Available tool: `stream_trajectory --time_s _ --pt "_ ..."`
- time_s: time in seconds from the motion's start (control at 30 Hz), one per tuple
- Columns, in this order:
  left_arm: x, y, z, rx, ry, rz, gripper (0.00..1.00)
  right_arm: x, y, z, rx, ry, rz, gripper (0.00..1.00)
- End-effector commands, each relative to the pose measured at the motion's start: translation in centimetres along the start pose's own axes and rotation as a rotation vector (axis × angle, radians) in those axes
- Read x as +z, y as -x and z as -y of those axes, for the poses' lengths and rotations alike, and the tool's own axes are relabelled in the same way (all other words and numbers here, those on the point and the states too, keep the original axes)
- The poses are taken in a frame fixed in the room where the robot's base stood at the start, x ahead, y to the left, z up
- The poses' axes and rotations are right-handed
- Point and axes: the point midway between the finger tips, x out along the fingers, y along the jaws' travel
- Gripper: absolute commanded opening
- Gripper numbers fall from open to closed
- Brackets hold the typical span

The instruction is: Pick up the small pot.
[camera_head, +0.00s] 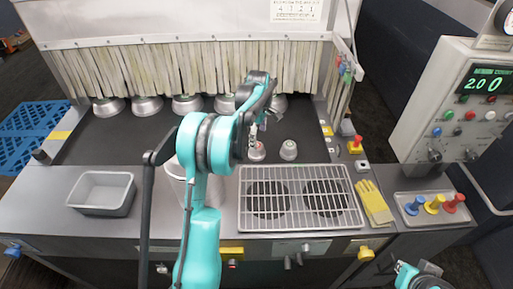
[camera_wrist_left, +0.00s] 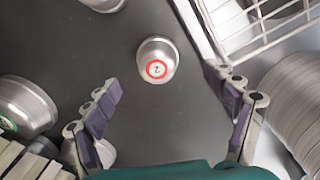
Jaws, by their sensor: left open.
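A small silver pot (camera_head: 256,152) with a reddish top sits on the dark belt just below my left gripper (camera_head: 259,124), partly covered by it. In the left wrist view a pot with a red-ringed round label (camera_wrist_left: 157,62) stands ahead of the fingertips, roughly between their lines. My left gripper is open and empty, its fingers (camera_wrist_left: 170,100) wide apart and not touching the pot. A second small pot (camera_head: 289,150) stands to its right; a pot at the top edge of the wrist view (camera_wrist_left: 103,3) is cut off. My right gripper does not show.
Larger pots (camera_head: 147,109) line the back under the strip curtain (camera_head: 150,70). A wire rack (camera_head: 300,190) lies front right of the small pots. A big pale container (camera_head: 176,170) stands left, partly behind my arm. A grey tray (camera_head: 103,192) sits further left.

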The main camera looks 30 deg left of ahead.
Motion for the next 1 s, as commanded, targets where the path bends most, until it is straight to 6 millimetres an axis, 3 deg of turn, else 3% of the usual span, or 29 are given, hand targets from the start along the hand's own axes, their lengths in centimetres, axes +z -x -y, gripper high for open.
stream_trajectory --time_s 0.47,0.7,0.93,1.0 --pt "-0.8 -5.1 -0.7 -0.015 0.047 0.002 0.85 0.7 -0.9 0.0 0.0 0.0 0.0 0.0" --pt "-1.0 -8.5 -0.8 -0.015 0.046 0.002 0.85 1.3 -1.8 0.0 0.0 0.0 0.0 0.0" --pt "-0.9 -8.7 -0.8 -0.015 0.045 0.002 0.85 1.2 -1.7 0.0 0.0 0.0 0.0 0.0" --pt "-0.9 -8.7 -0.8 -0.014 0.045 0.002 0.7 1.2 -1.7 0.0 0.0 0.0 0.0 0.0"
